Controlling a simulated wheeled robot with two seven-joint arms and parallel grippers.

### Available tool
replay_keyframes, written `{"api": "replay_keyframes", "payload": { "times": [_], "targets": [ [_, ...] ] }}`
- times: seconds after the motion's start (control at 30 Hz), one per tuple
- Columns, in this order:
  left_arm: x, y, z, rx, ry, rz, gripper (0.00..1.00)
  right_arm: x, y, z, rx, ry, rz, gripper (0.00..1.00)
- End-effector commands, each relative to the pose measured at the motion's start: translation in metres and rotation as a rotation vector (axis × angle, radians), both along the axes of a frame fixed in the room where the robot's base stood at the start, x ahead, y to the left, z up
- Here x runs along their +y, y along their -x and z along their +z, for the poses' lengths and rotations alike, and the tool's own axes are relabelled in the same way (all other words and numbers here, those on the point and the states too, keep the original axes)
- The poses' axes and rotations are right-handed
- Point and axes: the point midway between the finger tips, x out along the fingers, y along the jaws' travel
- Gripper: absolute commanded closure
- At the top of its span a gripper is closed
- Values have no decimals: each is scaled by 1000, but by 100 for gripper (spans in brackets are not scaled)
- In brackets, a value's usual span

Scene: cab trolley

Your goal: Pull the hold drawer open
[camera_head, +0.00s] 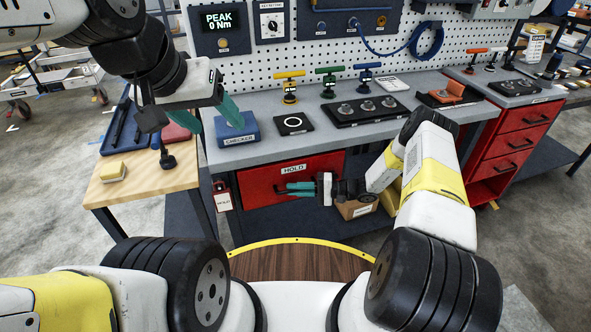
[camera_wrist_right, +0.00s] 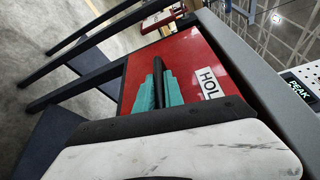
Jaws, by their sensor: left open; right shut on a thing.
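The hold drawer (camera_head: 258,176) is a red front with a white HOLD label, set under the grey bench top. It also fills the middle of the right wrist view (camera_wrist_right: 190,58). My right gripper (camera_head: 287,190) is shut on the drawer's dark handle (camera_wrist_right: 158,68), with a teal finger on each side of the bar. The drawer front sits close under the bench edge, and I see no clear gap above it. My left gripper (camera_head: 217,121) is open and empty, above the left end of the bench beside the blue CHECKER block (camera_head: 236,129).
A red tag (camera_head: 222,197) hangs left of the drawer. A cardboard box (camera_head: 355,209) sits below right. Tools and dark trays (camera_head: 365,112) stand on the bench.

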Motion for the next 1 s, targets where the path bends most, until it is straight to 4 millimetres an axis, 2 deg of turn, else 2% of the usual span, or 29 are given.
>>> {"api": "replay_keyframes", "payload": {
  "times": [0.27,0.47,0.67,1.0],
  "targets": [
    [0,0,0,0,0,0,36,-1,1,0,0,1,-1,100],
    [0,0,0,0,0,0,36,-6,14,0,2,0,-3,100],
    [0,0,0,0,0,0,36,-19,49,0,5,0,-5,100],
    [0,0,0,0,0,0,36,-47,138,0,4,-1,-7,100]
  ]
}}
